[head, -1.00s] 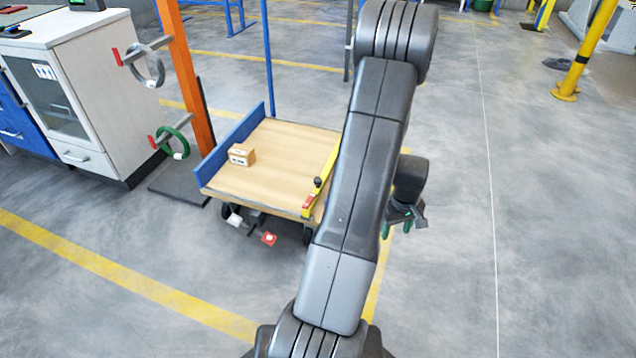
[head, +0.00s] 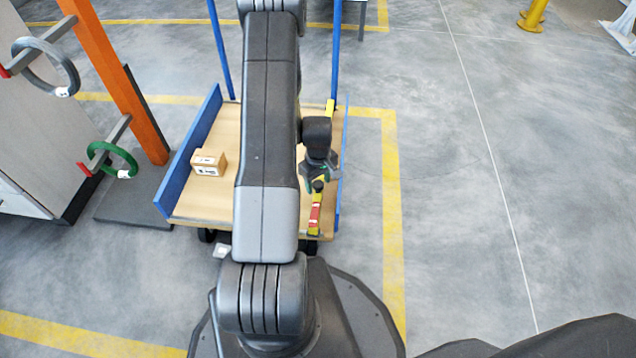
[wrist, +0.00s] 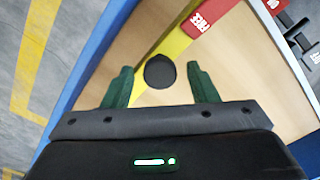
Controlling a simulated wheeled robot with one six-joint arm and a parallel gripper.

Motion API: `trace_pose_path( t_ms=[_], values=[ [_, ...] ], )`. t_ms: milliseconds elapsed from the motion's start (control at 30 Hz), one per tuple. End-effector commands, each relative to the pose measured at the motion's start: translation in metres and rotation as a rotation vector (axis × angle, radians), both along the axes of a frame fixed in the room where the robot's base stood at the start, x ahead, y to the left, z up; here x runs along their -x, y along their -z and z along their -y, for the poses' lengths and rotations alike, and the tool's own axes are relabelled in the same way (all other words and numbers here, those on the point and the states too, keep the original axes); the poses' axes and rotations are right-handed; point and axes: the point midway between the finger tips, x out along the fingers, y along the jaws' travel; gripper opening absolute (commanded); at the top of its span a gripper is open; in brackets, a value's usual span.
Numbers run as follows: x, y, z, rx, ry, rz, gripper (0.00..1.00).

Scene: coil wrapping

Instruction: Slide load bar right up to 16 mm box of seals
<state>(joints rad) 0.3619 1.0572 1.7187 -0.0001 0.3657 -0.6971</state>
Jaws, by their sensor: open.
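The load bar is a yellow bar with a red label (head: 315,212) lying across the cart deck near its right side wall. It also shows in the wrist view (wrist: 177,42), with a round black knob (wrist: 160,72) on it. My gripper (head: 319,181) is open above the bar. In the wrist view its green fingers (wrist: 160,80) stand apart on either side of the knob; I cannot tell whether they touch it. The box of seals is a small tan carton (head: 208,163) on the left part of the deck, well apart from the bar. My arm hides the middle of the deck.
The wooden deck (head: 190,205) has blue side walls, the left one (head: 190,150) beside the carton. An orange post (head: 115,75) with a grey coil (head: 48,66) and a green coil (head: 112,160) stands to the left. Open floor lies to the right.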

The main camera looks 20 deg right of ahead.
Motion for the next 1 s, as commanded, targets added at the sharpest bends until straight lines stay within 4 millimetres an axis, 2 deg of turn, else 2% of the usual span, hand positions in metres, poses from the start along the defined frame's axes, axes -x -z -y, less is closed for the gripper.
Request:
trace_pose_path(
  t_ms=[267,533,767,867,1000],
  values=[
    [0.000,0.001,0.000,0.000,0.000,0.000,0.53],
    [0.000,0.001,0.000,0.000,0.000,0.000,0.00],
    [-0.002,0.001,-0.004,0.000,-0.001,0.000,0.00],
    [-0.007,0.001,-0.014,0.000,-0.004,0.000,0.00],
    [-0.019,0.001,-0.039,0.000,-0.007,0.001,0.00]
  ],
)
